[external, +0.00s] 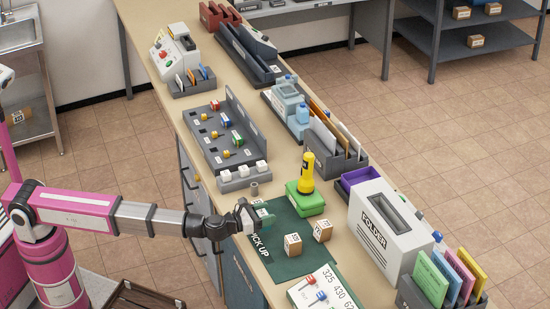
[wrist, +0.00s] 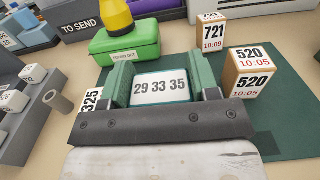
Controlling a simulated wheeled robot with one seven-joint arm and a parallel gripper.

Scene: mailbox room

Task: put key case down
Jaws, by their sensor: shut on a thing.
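The key case (wrist: 160,88) is a small teal case with a white face reading "29 33 35". In the wrist view it sits between the two fingers of my gripper (wrist: 163,84), which is shut on it. In the external view my gripper (external: 250,217) is over the left edge of the dark green "PICK UP" mat (external: 288,262), and the teal case (external: 264,214) shows at its tip. I cannot tell whether the case touches the mat.
A green box (external: 305,200) with a yellow flashlight (external: 307,172) stands just beyond my gripper. The mat's front part is clear.

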